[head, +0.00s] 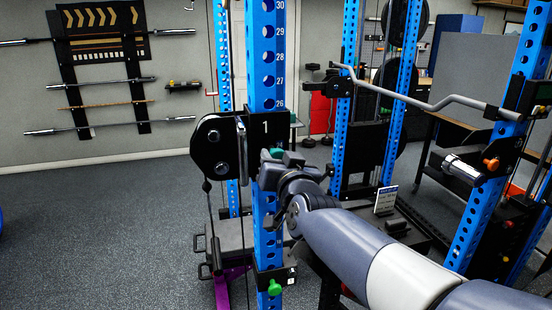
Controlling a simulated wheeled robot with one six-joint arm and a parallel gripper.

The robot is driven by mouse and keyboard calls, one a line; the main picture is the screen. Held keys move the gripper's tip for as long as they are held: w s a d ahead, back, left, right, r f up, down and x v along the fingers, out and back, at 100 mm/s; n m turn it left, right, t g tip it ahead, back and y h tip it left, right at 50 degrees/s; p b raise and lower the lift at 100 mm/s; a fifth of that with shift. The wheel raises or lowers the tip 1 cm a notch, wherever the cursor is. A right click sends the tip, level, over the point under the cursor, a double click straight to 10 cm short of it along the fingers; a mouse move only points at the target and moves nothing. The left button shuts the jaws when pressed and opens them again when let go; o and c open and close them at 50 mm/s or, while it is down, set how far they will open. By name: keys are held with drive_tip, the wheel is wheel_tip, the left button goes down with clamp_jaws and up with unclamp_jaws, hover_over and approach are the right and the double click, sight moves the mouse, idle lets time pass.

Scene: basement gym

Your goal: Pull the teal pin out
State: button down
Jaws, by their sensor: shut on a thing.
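The teal pin (277,152) shows as a small teal patch at the blue upright (263,120), beside the black plate marked 1 (222,145). My gripper (272,163) is at the upright, shut on the teal pin. The gripper and wrist cover most of the pin, so how far it sits in the upright cannot be seen. My arm reaches in from the lower right.
A green knob (275,287) sits lower on the same upright. A cranked bar (425,102) crosses the rack at the right, near an orange knob (491,164). Bars hang on the left wall. The floor (110,225) at the left is clear.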

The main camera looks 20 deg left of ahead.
drive_tip(key=c, duration=0.9)
unclamp_jaws()
drive_tip(key=shift+s, duration=0.1)
drive_tip(key=v, duration=1.1)
drive_tip(key=shift+x, duration=6)
drive_tip(key=shift+s+d, duration=0.1)
